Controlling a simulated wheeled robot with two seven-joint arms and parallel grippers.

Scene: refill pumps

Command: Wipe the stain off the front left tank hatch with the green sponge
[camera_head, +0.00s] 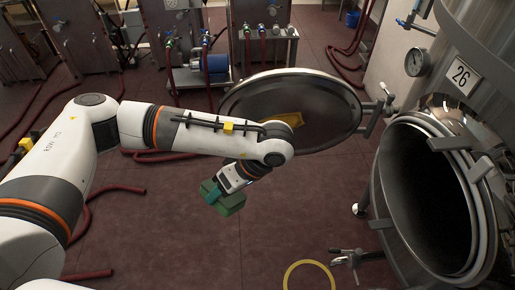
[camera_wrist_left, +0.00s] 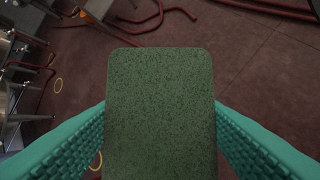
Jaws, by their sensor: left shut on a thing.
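The green sponge (camera_head: 231,203) is held in my left gripper (camera_head: 213,189), which hangs below the end of my arm in the head view. In the left wrist view the speckled sponge (camera_wrist_left: 160,115) sits between the two teal fingers (camera_wrist_left: 160,150), which are shut on it. The oval tank hatch (camera_head: 256,101) hangs open in the upper middle of the head view. A yellow-orange stain (camera_head: 291,118) shows on its face, perhaps partly hidden behind my wrist. The sponge is in front of and below the hatch, apparently apart from it. My right gripper is out of view.
The steel tank marked 26 (camera_head: 462,76), with its round open mouth (camera_head: 425,190), stands at the right. A yellow ring (camera_head: 309,264) shows at the bottom. Red hoses (camera_head: 105,190) lie on the dark red floor. A pump cart (camera_head: 205,78) stands behind.

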